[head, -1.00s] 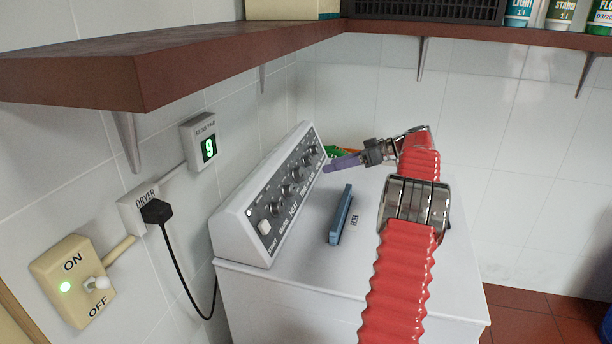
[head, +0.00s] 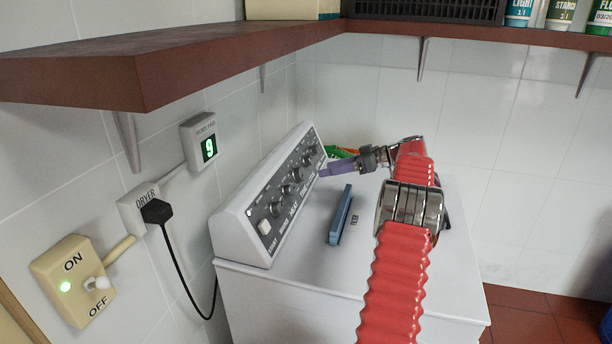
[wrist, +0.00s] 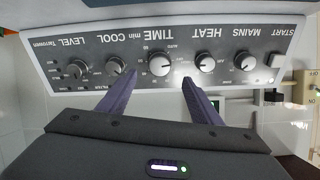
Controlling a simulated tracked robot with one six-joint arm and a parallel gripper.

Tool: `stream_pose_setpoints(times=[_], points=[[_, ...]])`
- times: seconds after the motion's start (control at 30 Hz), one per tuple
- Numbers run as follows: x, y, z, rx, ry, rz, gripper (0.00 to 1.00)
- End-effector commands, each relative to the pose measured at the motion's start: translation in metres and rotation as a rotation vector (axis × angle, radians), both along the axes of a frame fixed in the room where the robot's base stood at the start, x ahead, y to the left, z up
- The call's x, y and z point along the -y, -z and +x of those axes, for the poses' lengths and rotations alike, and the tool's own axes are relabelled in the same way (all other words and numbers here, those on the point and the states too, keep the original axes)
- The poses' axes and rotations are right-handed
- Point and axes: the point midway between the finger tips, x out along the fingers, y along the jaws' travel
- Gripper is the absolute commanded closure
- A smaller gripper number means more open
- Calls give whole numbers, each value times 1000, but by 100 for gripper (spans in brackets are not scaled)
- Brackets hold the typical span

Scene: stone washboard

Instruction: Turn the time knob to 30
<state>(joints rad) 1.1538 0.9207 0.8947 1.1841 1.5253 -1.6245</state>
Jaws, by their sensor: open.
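The time knob (wrist: 160,63) is a round dark knob with a pale rim, beside the printed word TIME on the dryer's sloped dark panel. The wrist view shows the panel upside down. In the head view the time knob (head: 296,174) is small, in the middle of the row. The knob's setting is too small to read surely. My gripper (wrist: 158,78) is open, its two purple fingers spread to either side of the knob in the wrist view. I cannot tell how far the tips are from the panel. In the head view my gripper (head: 322,173) is close to the panel's right side.
The heat knob (wrist: 205,62) and cool knob (wrist: 115,66) flank the time knob. A blue filter handle (head: 341,215) stands up from the dryer top (head: 300,260). A brown shelf (head: 160,75) overhangs from the wall. A black plug cable hangs at the dryer's left.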

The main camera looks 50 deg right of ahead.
Motion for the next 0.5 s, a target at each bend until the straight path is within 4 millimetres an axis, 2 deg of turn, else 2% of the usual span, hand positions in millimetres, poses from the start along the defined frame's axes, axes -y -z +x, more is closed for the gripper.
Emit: stream_pose_setpoints(times=[0.5], points=[[-34,30,65,0,-2,1,41]])
